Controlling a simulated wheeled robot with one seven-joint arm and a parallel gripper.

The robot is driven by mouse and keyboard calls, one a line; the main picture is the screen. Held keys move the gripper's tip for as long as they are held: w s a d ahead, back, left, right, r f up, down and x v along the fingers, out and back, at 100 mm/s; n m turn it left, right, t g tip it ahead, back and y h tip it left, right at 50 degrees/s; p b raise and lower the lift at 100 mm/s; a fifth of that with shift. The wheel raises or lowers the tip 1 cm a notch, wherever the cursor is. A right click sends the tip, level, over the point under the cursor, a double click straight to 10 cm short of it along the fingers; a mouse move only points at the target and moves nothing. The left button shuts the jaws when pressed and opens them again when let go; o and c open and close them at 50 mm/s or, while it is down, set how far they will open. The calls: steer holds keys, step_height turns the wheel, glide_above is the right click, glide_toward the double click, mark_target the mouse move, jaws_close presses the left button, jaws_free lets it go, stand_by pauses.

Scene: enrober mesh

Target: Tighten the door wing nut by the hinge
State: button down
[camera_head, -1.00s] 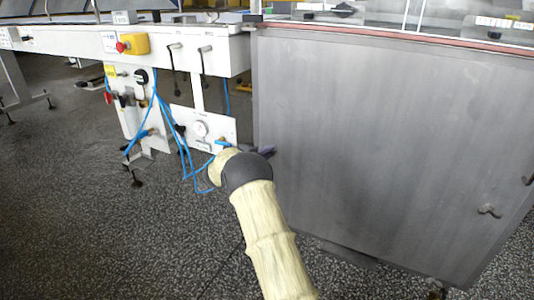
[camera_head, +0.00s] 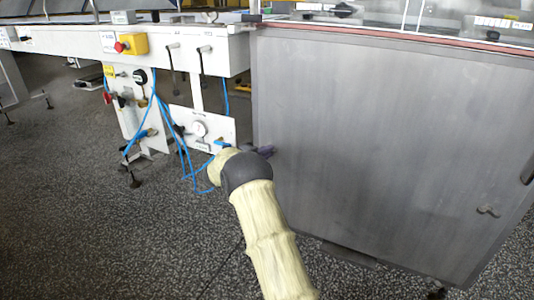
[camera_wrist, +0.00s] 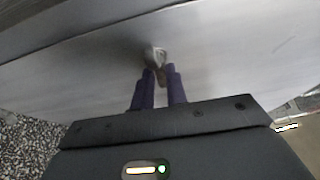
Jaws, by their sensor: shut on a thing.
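The grey metal door (camera_head: 390,140) fills the right of the head view. My gripper (camera_head: 268,151) is at its left edge, low down, with dark purple fingers beside the panel. In the wrist view my gripper (camera_wrist: 160,74) has its two fingers close together on a small metal wing nut (camera_wrist: 154,53) on the door face. The nut's upper part shows beyond the fingertips; its lower part is hidden between them. In the head view my own gripper and wrist hide this nut. Another wing nut (camera_head: 488,210) sits on the door's lower right.
The speckled floor (camera_head: 90,240) is clear at lower left.

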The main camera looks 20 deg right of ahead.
steer(key=shift+w+a+t, duration=0.2)
steer(key=shift+a+t, duration=0.05)
steer(key=shift+t, duration=0.05)
steer(key=c, duration=1.5)
jaws_free()
steer(key=shift+s+d, duration=0.15)
steer(key=p+v, duration=0.6)
steer(key=v, duration=1.1)
steer(key=shift+a+r+p, duration=0.15)
steer(key=shift+a+p, duration=0.05)
steer(key=shift+p, duration=0.2)
